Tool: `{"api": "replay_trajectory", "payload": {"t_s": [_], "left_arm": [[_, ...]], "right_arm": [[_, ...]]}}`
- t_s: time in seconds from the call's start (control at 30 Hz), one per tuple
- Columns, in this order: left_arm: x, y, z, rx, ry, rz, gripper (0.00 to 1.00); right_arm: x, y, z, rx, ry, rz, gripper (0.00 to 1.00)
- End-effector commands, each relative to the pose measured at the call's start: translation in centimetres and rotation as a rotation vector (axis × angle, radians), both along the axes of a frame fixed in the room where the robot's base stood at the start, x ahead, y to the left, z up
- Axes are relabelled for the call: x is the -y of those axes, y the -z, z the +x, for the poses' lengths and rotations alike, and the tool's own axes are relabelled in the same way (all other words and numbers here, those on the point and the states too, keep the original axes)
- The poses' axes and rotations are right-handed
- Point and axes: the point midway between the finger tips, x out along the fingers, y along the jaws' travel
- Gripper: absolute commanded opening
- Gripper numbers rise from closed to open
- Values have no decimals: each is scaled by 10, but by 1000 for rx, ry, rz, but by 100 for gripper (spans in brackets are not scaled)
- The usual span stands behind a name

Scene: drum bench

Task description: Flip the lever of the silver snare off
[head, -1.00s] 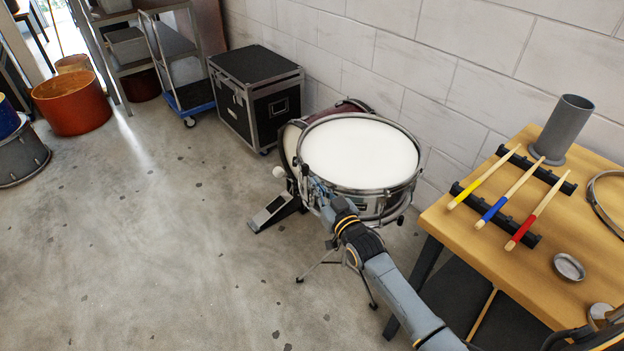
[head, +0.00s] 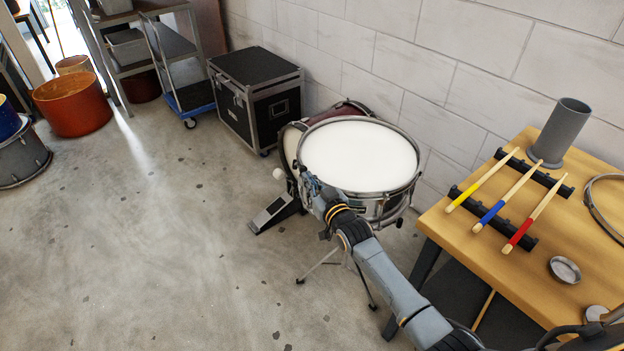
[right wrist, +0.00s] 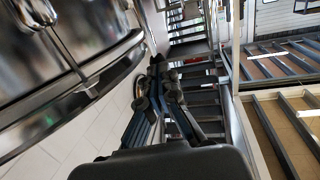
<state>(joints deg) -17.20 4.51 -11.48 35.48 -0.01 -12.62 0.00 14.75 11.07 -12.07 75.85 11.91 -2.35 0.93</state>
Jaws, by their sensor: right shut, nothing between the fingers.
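The silver snare (head: 360,155) stands on a tripod stand beside the wall, its white head facing up. Its shiny shell (right wrist: 75,50) fills the upper left of the right wrist view. My right gripper (head: 308,180) is at the drum's left side, close to the rim. In the right wrist view my right gripper (right wrist: 158,70) has its fingers together and empty, just right of the shell. I cannot tell whether it touches the drum. The lever is not clearly visible; the gripper and arm cover that part of the shell. My left gripper is not in view.
A bass drum pedal (head: 272,212) sits on the floor left of the snare. A wooden bench (head: 470,240) with sticks and a grey cup (head: 560,132) stands at right. A black case (head: 256,95) is behind.

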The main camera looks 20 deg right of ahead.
Motion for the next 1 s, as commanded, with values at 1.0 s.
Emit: {"api": "replay_trajectory", "payload": {"t_s": [1.0], "left_arm": [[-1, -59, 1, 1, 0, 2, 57]], "right_arm": [[-24, 3, 67, -533, 0, -194, 0]]}}
